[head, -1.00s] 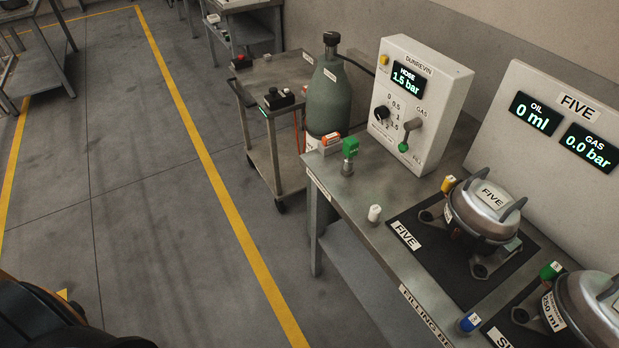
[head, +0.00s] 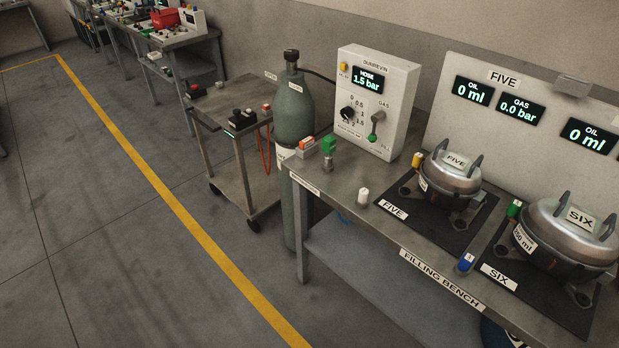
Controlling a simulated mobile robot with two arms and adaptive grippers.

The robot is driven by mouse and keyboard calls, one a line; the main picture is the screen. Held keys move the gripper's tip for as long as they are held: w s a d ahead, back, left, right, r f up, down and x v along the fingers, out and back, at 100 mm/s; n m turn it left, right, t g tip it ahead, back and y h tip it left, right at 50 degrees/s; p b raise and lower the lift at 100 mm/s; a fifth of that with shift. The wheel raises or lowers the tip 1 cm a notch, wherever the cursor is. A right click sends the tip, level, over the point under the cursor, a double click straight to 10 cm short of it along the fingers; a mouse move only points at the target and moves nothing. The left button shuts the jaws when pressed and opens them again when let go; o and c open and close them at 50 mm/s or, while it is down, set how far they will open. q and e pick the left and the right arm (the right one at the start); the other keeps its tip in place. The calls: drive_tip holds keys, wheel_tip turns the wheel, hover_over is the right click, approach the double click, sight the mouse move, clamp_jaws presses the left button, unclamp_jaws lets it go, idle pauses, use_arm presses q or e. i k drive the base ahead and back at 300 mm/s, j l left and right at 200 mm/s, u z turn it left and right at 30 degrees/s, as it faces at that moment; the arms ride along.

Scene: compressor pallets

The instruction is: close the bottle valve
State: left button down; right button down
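The grey-green gas bottle (head: 294,112) stands upright on the floor between the cart and the filling bench. The bottle valve (head: 291,57) is the dark knob on its top; I cannot tell from here whether it is open or closed. A dark hose leads from the valve area behind the white gas panel (head: 378,98). The panel's display reads HOSE 1.5 bar. It carries a black dial and a green-tipped GAS lever (head: 375,124). Neither of my grippers is in view.
The filling bench (head: 345,172) holds compressors FIVE (head: 450,172) and SIX (head: 565,235), a green fitting (head: 329,146) and a white cap (head: 364,195). A metal cart (head: 205,108) stands left of the bottle. The floor in front is open, with a yellow line (head: 190,212).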

sight(290, 55)
drive_tip(key=z, duration=0.25)
drive_tip(key=i+j+z, duration=0.15)
drive_tip(key=z, duration=0.25)
drive_tip(key=i+j+z, duration=0.15)
drive_tip(key=j+z, duration=0.55)
drive_tip(key=z, duration=0.15)
drive_tip(key=i, duration=0.05)
